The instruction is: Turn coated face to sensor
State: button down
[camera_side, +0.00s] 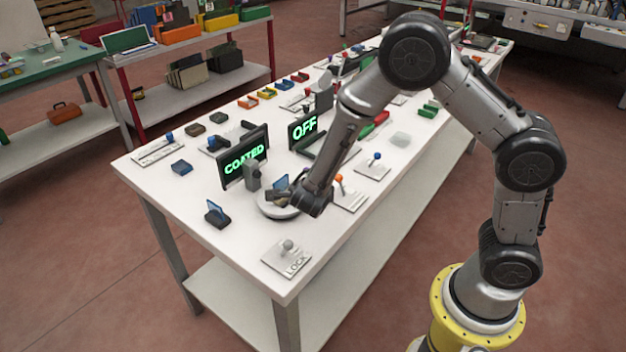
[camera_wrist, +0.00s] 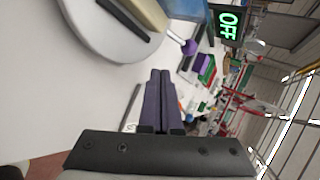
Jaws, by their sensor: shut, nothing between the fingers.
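A round pale turntable (camera_side: 268,211) stands near the front of the white table, with a small bluish pane (camera_side: 281,183) upright above it. A grey sensor post (camera_side: 252,176) stands just behind it, beside a black display (camera_side: 245,162) reading COATED in green. My gripper (camera_side: 278,196) is low at the turntable's right side and partly covers it. In the wrist view my gripper's dark fingers (camera_wrist: 160,74) are together and empty. The turntable (camera_wrist: 110,40) lies up and left of them there, carrying a cream block and dark strip. The coated face cannot be told.
A second display (camera_side: 304,127) reads OFF. A LOCK plate (camera_side: 287,259) with a grey knob sits at the front corner. Plates with an orange knob (camera_side: 339,178) and a blue knob (camera_side: 376,157) lie to the right. A dark holder (camera_side: 216,214) stands at left.

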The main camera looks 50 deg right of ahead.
jog(key=s+a+r, duration=0.5)
jog(key=s+r, duration=0.1)
jog(key=s, duration=0.1)
jog(key=s+d+r+m+g+y, duration=0.1)
jog(key=s+d+r+m+g, duration=0.1)
jog(key=s+d+r+m, duration=0.85)
jog(key=s+a+r+m+t+y, duration=0.1)
jog(key=s+a+m+y, duration=0.2)
jog(key=m, duration=1.3)
jog(key=s+a+r+m+y, duration=0.1)
jog(key=s+a+m+y, duration=0.2)
jog(key=m, duration=1.3)
jog(key=shift+s+a+t+y, duration=0.4)
jog(key=shift+a+y, duration=0.5)
jog(key=shift+a, duration=1)
